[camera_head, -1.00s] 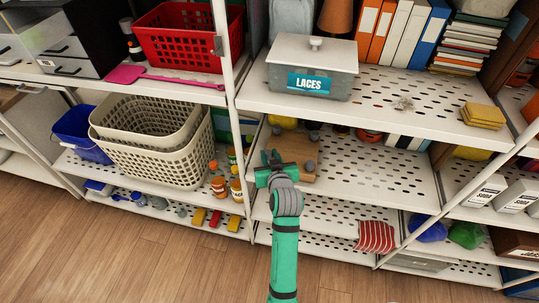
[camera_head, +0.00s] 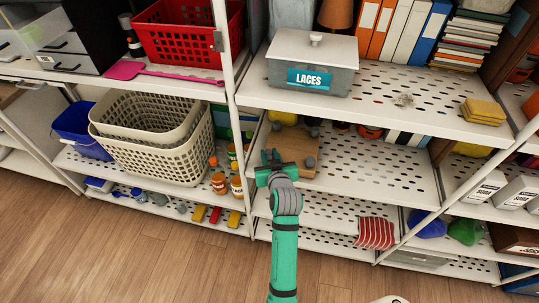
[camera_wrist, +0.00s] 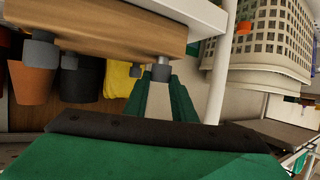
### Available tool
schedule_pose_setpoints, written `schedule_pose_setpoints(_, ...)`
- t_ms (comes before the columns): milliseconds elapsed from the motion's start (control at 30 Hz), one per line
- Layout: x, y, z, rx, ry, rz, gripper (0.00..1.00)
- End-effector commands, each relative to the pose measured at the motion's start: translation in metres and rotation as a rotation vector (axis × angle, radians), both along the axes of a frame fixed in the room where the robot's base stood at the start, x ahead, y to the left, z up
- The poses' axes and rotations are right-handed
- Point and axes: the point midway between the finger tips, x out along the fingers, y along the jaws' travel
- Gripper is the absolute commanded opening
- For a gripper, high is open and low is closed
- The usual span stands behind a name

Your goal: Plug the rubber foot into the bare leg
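A wooden board (camera_head: 299,158) lies on the middle shelf with short legs pointing up, and several carry dark grey rubber feet (camera_head: 310,162). In the wrist view the board (camera_wrist: 110,28) is along the top, with a grey foot (camera_wrist: 40,50) on its left leg. My gripper (camera_head: 271,156) is at the board's near left corner. In the wrist view my gripper's green fingers (camera_wrist: 162,78) close around a small grey piece, the rubber foot (camera_wrist: 160,72). It appears close to the leg at this corner; I cannot tell whether they touch. That leg is partly hidden.
The upper shelf (camera_head: 370,110) with the LACES box (camera_head: 312,68) overhangs the board. A white post (camera_head: 236,130) and a beige basket (camera_head: 155,150) stand to the left. Orange jars (camera_head: 218,182) are nearby. The middle shelf right of the board is clear.

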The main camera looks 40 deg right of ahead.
Motion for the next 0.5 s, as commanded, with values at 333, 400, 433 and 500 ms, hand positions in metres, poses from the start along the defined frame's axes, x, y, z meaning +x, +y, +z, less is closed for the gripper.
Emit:
schedule_pose_setpoints(333, -0.0003, 0.0001, -0.0026, 0.002, 0.004, 0.0, 0.45)
schedule_pose_setpoints(400, -0.0013, 0.0006, -0.0021, 0.002, 0.004, 0.0, 0.45)
schedule_pose_setpoints(433, -0.0024, 0.001, -0.0015, 0.002, 0.004, 0.0, 0.45)
schedule_pose_setpoints(500, -0.0067, 0.003, 0.0003, 0.002, 0.004, 0.0, 0.45)
